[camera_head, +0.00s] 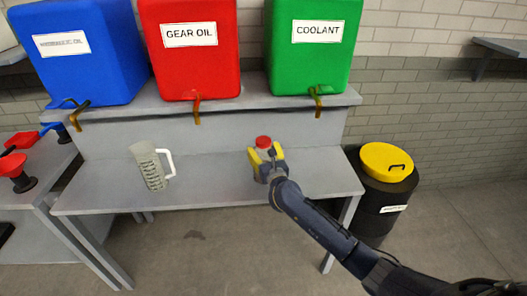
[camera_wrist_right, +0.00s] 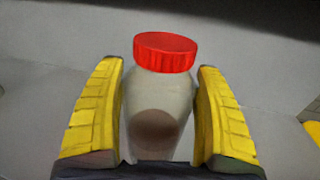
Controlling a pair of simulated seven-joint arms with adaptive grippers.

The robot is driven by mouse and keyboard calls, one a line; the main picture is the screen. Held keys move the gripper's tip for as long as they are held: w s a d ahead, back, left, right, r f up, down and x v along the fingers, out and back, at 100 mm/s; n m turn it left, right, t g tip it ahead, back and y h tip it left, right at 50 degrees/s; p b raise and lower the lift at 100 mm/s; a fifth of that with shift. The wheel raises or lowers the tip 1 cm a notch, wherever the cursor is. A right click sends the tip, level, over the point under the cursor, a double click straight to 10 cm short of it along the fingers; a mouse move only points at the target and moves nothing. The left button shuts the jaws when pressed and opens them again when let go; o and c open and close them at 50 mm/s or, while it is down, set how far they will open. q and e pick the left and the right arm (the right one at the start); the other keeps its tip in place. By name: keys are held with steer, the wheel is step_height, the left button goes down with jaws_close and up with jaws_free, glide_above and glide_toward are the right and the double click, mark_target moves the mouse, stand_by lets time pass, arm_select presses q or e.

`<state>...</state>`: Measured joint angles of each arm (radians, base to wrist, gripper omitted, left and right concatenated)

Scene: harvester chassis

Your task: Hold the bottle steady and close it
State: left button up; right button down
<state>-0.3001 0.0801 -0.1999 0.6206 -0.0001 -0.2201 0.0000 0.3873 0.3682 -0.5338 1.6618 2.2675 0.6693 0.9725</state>
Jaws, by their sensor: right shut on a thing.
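A pale bottle (camera_wrist_right: 158,112) with a red cap (camera_wrist_right: 165,52) on its mouth stands upright between the yellow fingers of my right gripper (camera_wrist_right: 160,115). In the head view the red cap (camera_head: 263,142) shows above my right gripper (camera_head: 265,160), over the right half of the grey bench. The fingers are shut on the bottle's body, one on each side. The cap sits on top; how tightly it is turned cannot be told. The bottle's lower part is hidden by the gripper. My left gripper is not in view.
A clear measuring jug (camera_head: 150,167) stands on the bench (camera_head: 205,175) to the left. Blue (camera_head: 80,50), red (camera_head: 192,65) and green (camera_head: 313,60) tanks with taps stand on the shelf behind. A black drum (camera_head: 380,205) with a yellow lid is right of the bench.

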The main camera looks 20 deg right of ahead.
steer(key=shift+c, duration=0.4)
jaws_free()
steer(key=shift+f, duration=0.15)
steer(key=shift+r, duration=0.2)
steer(key=s, duration=1.2)
steer(key=shift+f, duration=0.1)
